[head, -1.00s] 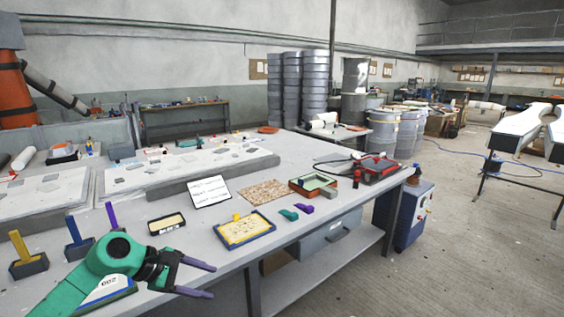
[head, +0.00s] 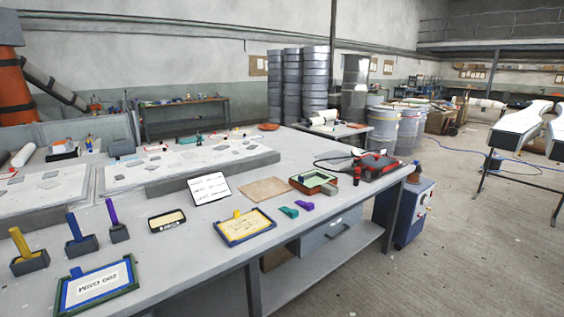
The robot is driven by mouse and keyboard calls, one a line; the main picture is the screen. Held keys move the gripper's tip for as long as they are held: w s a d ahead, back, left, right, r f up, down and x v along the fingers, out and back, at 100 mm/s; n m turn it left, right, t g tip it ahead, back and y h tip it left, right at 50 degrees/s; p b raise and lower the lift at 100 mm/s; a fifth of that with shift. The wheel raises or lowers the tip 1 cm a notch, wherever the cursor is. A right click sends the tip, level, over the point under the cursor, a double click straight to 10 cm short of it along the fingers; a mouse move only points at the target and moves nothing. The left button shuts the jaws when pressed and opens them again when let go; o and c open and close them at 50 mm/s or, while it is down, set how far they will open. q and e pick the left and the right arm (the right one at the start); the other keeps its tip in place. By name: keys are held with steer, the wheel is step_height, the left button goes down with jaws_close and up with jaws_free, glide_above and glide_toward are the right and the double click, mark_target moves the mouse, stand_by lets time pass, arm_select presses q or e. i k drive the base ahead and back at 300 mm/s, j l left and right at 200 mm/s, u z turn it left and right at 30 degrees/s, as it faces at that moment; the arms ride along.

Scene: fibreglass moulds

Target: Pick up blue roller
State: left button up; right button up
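The blue roller (head: 74,226) stands upright in a dark grey holder (head: 81,247) at the left of the grey workbench. Only its blue upper part shows; its lower end is hidden in the holder. A yellow one (head: 19,243) stands in a similar holder to its left, and a purple one (head: 111,212) to its right. Neither of my grippers is in view.
A framed "200 GSM" tray (head: 97,287) lies in front of the blue roller's holder. Bare bench (head: 180,270) lies between the trays.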

mark_target(70, 217)
steer(key=u, duration=1.45)
